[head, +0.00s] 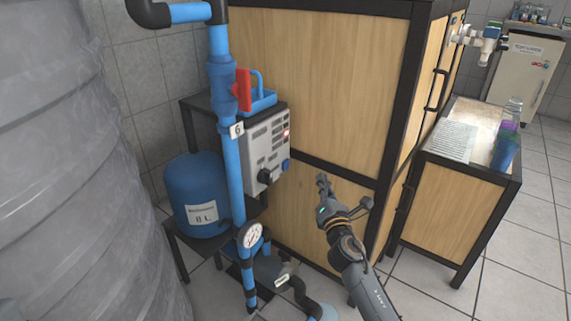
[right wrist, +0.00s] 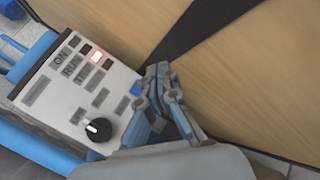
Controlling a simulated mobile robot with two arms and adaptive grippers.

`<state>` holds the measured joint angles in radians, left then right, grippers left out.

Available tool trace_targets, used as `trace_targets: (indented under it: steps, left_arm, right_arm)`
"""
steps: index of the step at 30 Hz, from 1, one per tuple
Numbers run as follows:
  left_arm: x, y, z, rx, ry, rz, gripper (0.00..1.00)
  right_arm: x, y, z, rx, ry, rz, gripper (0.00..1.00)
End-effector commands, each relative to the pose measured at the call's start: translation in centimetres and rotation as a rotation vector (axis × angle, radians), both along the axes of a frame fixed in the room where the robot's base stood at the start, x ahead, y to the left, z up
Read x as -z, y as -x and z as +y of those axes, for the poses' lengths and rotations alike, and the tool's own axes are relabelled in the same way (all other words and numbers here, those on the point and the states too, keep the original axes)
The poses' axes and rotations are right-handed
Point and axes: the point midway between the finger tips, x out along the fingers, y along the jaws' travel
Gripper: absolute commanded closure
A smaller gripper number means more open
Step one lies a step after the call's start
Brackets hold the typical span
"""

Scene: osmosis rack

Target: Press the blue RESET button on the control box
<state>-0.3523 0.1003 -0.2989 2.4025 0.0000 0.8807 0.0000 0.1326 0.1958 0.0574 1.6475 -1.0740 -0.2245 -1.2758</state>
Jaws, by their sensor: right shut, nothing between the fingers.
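The control box (head: 266,148) is a light grey panel with a lit red lamp, mounted behind the blue pipe in the head view. Its face with the black knob (right wrist: 98,130) and printed labels shows in the right wrist view. The blue RESET button (head: 286,164) sits at the lower right edge of the box; in the right wrist view a bit of blue (right wrist: 136,89) shows just left of the fingertips. My right gripper (head: 323,181) is shut and empty, right of the box and slightly below the button. Contact with the button cannot be told. My left gripper is not in view.
A blue tank (head: 197,190) and a large grey tank (head: 70,170) are on the left. A wooden cabinet (head: 325,70) stands behind my gripper.

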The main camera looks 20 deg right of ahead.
Motion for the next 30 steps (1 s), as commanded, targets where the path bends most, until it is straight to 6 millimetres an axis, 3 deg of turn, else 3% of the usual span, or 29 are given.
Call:
trace_targets:
  steps: [11, 24, 30]
  left_arm:
    - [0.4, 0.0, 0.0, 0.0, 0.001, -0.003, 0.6]
    - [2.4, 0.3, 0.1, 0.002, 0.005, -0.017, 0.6]
    - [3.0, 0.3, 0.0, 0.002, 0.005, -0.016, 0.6]
  right_arm:
    - [0.2, -0.8, 0.5, -0.001, -0.004, 0.0, 1.0]
    - [0.3, -5.9, 3.5, -0.001, -0.004, 0.0, 1.0]
    - [0.2, -7.2, 4.3, -0.002, -0.003, 0.001, 1.0]
